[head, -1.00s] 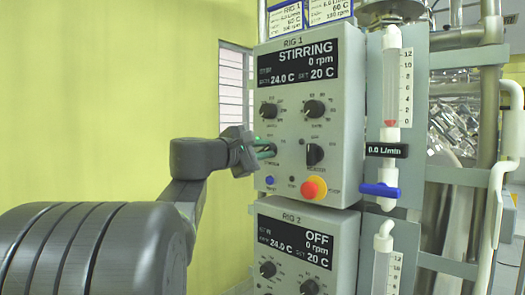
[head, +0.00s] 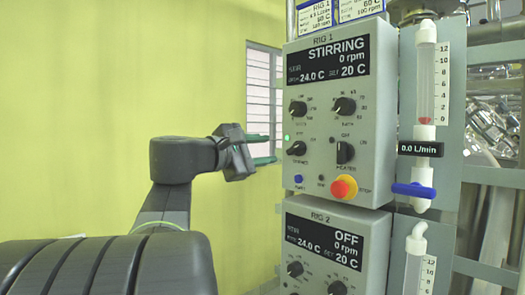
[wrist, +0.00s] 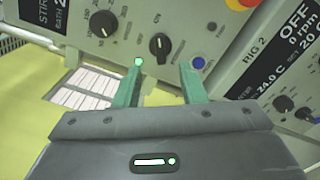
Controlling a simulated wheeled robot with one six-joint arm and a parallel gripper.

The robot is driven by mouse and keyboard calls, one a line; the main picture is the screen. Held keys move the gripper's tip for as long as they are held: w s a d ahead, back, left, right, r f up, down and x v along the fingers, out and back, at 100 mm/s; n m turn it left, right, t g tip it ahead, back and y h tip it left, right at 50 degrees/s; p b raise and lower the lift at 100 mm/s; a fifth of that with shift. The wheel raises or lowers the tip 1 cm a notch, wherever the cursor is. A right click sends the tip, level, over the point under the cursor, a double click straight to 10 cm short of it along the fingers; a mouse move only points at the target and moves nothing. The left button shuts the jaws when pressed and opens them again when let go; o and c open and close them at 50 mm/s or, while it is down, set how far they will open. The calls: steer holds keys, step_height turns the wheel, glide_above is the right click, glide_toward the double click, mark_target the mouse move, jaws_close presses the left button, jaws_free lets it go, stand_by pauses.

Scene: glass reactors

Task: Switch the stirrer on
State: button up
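The RIG 1 panel (head: 327,110) is grey, with a display (head: 327,62) reading STIRRING, 0 rpm, 24.0 C and set 20 C. Its lower-left black knob (head: 297,148) has a lit green lamp (head: 287,137) beside it. The same knob shows upright in the wrist view (wrist: 160,46), with the green lamp (wrist: 138,61) at its lower left. My gripper (head: 272,149) is left of that knob, apart from it. Its two green fingers are spread with nothing between them; they also show in the wrist view (wrist: 162,75).
An upper-left knob (head: 298,107), upper-right knob (head: 344,107), lower-right knob (head: 345,152), blue button (head: 298,179) and red-yellow stop button (head: 343,188) are close by. The RIG 2 panel (head: 330,225) below reads OFF. Free room lies left, before the yellow wall (head: 100,80).

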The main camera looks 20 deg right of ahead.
mark_target(295, 147)
steer(key=shift+v, duration=1.95)
steer(key=shift+d, duration=0.1)
steer(key=x, duration=1.3)
steer(key=shift+w+d+p, duration=0.15)
steer(key=shift+d+p, duration=0.15)
steer(key=shift+p, duration=0.1)
